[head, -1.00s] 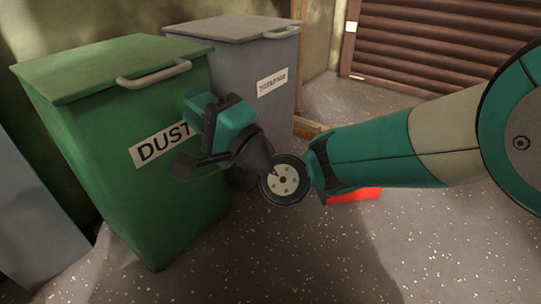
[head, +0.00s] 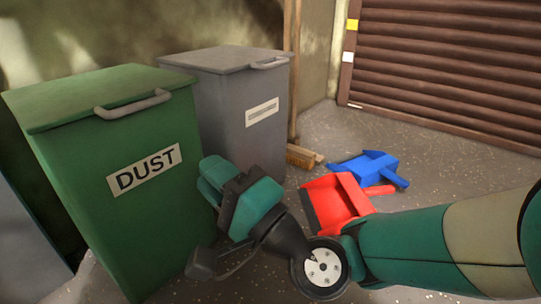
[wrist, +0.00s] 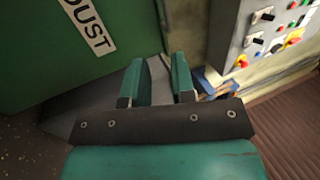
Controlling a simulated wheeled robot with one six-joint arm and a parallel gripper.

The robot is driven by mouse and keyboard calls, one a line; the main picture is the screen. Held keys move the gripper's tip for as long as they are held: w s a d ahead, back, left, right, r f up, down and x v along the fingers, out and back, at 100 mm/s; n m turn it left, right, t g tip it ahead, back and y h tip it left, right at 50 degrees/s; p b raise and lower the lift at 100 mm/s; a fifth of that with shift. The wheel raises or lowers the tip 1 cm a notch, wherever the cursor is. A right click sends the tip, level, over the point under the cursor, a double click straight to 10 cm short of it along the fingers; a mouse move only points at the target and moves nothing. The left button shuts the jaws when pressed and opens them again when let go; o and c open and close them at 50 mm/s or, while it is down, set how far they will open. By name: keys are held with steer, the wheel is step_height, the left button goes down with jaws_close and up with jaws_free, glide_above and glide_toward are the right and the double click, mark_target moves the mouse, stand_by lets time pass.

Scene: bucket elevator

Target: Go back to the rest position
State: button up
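My gripper (wrist: 159,85) shows in the wrist view with its two teal fingers apart and nothing between them, so it is open and empty. In the head view my gripper's teal and black end is low in front of the green bin (head: 145,215), which has a DUST label and a closed lid. Its fingertips are hard to make out there. My arm reaches in from the right edge. The DUST bin also fills the upper left of the wrist view (wrist: 110,55).
A grey lidded bin (head: 230,90) stands behind the green one. A red dustpan (head: 338,200) and a blue dustpan (head: 365,168) lie on the floor beyond my arm. A brown shutter (head: 450,80) is at the back right. A control panel (wrist: 265,40) shows in the wrist view.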

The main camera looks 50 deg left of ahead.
steer(key=w+d+r+n+t+h+p, duration=0.1)
steer(key=w+d+r+n+h+p, duration=0.35)
steer(key=d+r+p, duration=0.55)
steer(key=w+d+r+n+t+h+p, duration=0.1)
steer(key=w+d+r+n+h+p, duration=0.3)
steer(key=d+r+p, duration=0.6)
steer(key=s+d+r+m+h+p, duration=0.1)
steer(key=d+r+h+p, duration=0.25)
steer(key=d, duration=0.55)
steer(key=s+d+r+m+t+h+p, duration=0.1)
steer(key=d+r+h+p, duration=0.15)
steer(key=d+p, duration=0.45)
steer(key=s+d+r+m+h+p, duration=0.1)
steer(key=s+d+r+h+p, duration=0.2)
steer(key=d, duration=0.8)
step_height(320, 180, up, 37)
steer(key=w+p, duration=0.1)
steer(key=p, duration=3.3)
steer(key=shift+w+a, duration=0.3)
steer(key=shift+w, duration=0.05)
